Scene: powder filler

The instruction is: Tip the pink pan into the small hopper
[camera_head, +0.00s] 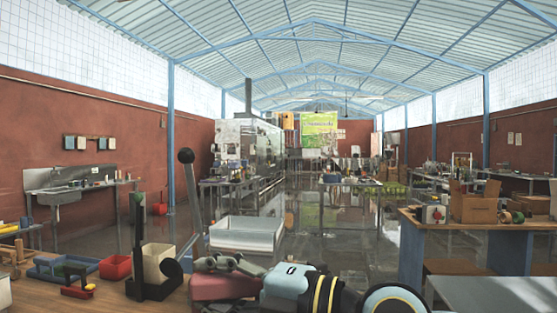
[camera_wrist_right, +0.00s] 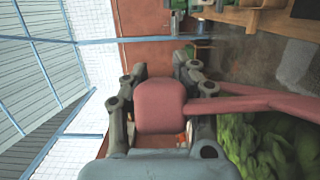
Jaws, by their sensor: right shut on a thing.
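The pink pan (camera_head: 222,287) is in the head view at the bottom centre, under the fingers of my right gripper (camera_head: 228,263). In the right wrist view a pink part of the pan (camera_wrist_right: 160,107) sits between the two dark fingers of my right gripper (camera_wrist_right: 161,88), which is shut on it. A pink bar (camera_wrist_right: 262,102) runs from there to the right. Left of the pan, a cream open-topped box (camera_head: 157,264) stands in a dark frame; it may be the small hopper. The pan is apart from it. The pan's inside is hidden. My left gripper is not in view.
A grey lever with a black ball knob (camera_head: 186,156) rises beside the cream box. A red bin (camera_head: 115,267) and blue trays (camera_head: 62,265) lie to the left. A white tub (camera_head: 246,234) stands behind the pan. A green heap (camera_wrist_right: 268,148) shows in the wrist view.

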